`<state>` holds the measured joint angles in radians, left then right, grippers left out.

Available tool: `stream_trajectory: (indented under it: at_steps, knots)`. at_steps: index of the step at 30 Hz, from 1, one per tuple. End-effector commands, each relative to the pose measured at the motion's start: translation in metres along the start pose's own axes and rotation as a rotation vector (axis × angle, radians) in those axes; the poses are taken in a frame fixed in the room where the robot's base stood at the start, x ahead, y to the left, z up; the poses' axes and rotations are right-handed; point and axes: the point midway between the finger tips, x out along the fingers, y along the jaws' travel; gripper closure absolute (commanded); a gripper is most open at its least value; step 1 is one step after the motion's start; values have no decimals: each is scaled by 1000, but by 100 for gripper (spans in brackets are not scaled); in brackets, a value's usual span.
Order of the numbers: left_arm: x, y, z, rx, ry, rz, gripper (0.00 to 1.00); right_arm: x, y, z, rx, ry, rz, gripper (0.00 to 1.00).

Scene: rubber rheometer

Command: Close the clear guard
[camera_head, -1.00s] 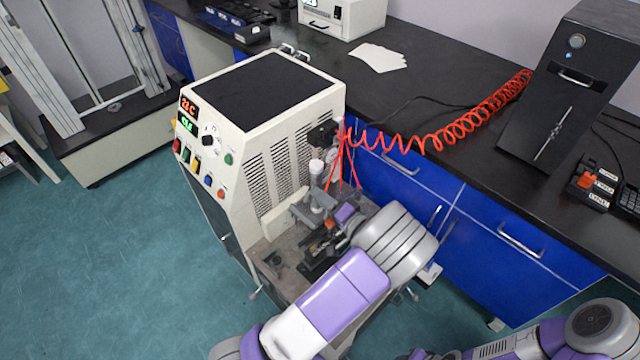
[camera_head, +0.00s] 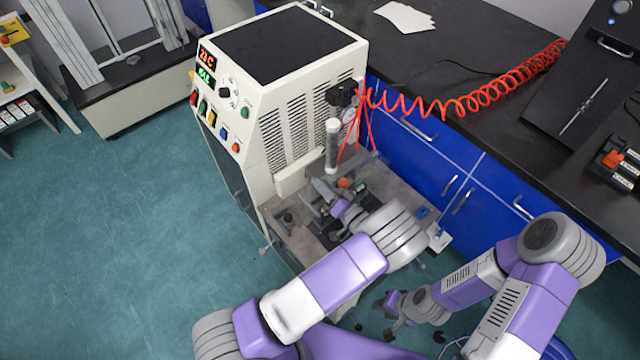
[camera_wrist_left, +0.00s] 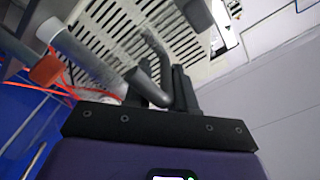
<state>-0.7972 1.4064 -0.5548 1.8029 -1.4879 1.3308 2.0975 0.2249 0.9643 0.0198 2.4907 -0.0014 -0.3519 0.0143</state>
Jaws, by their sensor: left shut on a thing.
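My left gripper (camera_head: 329,195) is low at the front of the cream machine (camera_head: 300,130), over its worktable (camera_head: 300,245). In the left wrist view, my left gripper (camera_wrist_left: 168,92) is shut on a bent grey rod (camera_wrist_left: 155,55). It looks like a handle, but I cannot tell whether it belongs to the clear guard. The guard's panel cannot be made out clearly in either view. My right gripper (camera_head: 390,302) is low, right of the machine and apart from it; whether its fingers are open is unclear.
A grey upright cylinder (camera_head: 333,148) stands over the worktable, close behind my left gripper. Red coiled hose (camera_head: 470,104) runs from the machine across the black bench (camera_head: 450,60). Blue cabinets (camera_head: 425,155) lie to the right. Open floor lies at left.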

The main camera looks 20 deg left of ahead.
Motion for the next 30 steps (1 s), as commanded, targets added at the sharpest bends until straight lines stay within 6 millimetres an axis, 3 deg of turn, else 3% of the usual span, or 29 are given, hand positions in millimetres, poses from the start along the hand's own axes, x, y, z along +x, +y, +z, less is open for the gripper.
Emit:
stream_trajectory:
  at_steps: [1, 8, 9, 12, 23, 26, 30]
  knots:
    - [1, -2, 16, 28, -25, -9, 100, 0, 0, 0, 0, 0, 0, 62]
    - [0, 0, 17, 29, -30, -3, 100, 1, 0, 0, 0, 0, 0, 62]
    - [0, 0, 17, 29, -30, -1, 72, 1, 0, 0, 0, 0, 0, 62]
    - [0, 0, 17, 30, -30, 0, 62, 1, 0, 0, 0, 0, 0, 62]
    - [0, 0, 17, 30, -30, 0, 62, 1, 0, 0, 0, 0, 0, 62]
    - [-7, 1, 16, 30, -28, 2, 62, -1, 0, 0, 0, 0, 0, 62]
    - [-30, 1, 13, 29, -22, 9, 62, -7, -3, 0, 0, 0, 0, 62]
